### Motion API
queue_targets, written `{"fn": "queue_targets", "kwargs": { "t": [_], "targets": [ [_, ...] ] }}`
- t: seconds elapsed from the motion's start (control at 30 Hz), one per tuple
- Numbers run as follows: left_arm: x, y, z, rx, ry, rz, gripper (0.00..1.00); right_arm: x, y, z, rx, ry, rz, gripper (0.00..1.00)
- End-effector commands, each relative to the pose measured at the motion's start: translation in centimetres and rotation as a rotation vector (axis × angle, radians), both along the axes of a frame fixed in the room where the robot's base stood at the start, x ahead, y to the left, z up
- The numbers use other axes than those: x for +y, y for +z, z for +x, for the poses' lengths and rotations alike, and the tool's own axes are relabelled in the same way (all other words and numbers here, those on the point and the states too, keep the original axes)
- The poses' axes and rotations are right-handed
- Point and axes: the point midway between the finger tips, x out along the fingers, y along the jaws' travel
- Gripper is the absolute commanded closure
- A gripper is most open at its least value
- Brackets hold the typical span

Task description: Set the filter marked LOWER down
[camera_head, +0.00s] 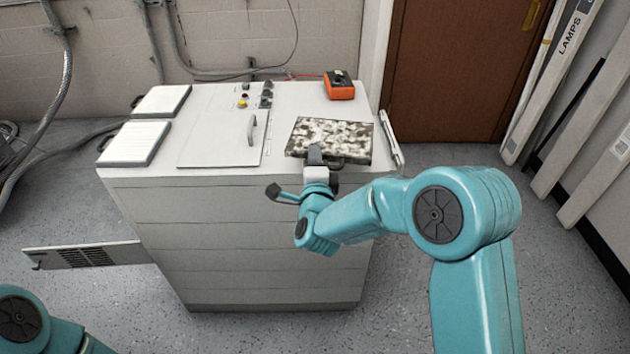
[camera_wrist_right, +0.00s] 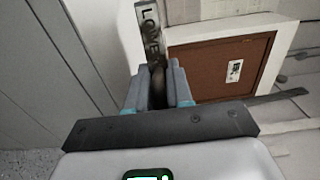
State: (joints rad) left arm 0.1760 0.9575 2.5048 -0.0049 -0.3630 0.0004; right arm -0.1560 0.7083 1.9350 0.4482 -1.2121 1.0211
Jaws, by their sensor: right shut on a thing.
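The filter marked LOWER (camera_head: 330,137) is a flat panel with a dirty, speckled grey-and-white face, at the right of the cabinet top in the head view. My left gripper is out of view.
The cabinet (camera_head: 240,225) has two clean white panels (camera_head: 136,142) at its left top. A hatch with a handle (camera_head: 222,140), several knobs and an orange meter (camera_head: 339,85) are also on top. A louvred door (camera_head: 85,256) sticks out at left. A brown door (camera_head: 460,65) stands behind.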

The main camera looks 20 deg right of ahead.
Motion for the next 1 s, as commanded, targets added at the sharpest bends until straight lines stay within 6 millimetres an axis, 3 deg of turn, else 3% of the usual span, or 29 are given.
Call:
{"fn": "queue_targets", "kwargs": {
  "t": [0.03, 0.23, 0.43, 0.9, 0.93, 1.0],
  "targets": [
    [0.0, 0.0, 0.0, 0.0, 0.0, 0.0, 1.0, 0.0, -1.1, 0.1, 0.002, 0.0, -0.002, 1.0],
    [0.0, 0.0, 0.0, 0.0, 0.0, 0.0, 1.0, 0.1, -3.0, 0.3, -0.003, 0.0, -0.002, 1.0],
    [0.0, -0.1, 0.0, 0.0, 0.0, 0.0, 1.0, 0.1, -6.2, 0.3, -0.001, 0.001, -0.001, 1.0],
    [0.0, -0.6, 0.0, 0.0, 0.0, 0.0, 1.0, 0.1, -7.2, 0.3, -0.004, 0.0, 0.0, 1.0],
    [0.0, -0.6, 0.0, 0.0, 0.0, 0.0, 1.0, 0.1, -7.2, 0.3, -0.003, 0.001, 0.0, 0.76],
    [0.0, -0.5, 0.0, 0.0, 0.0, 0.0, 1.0, 0.1, -7.1, 0.3, -0.002, 0.001, 0.0, 0.54]
  ]
}}
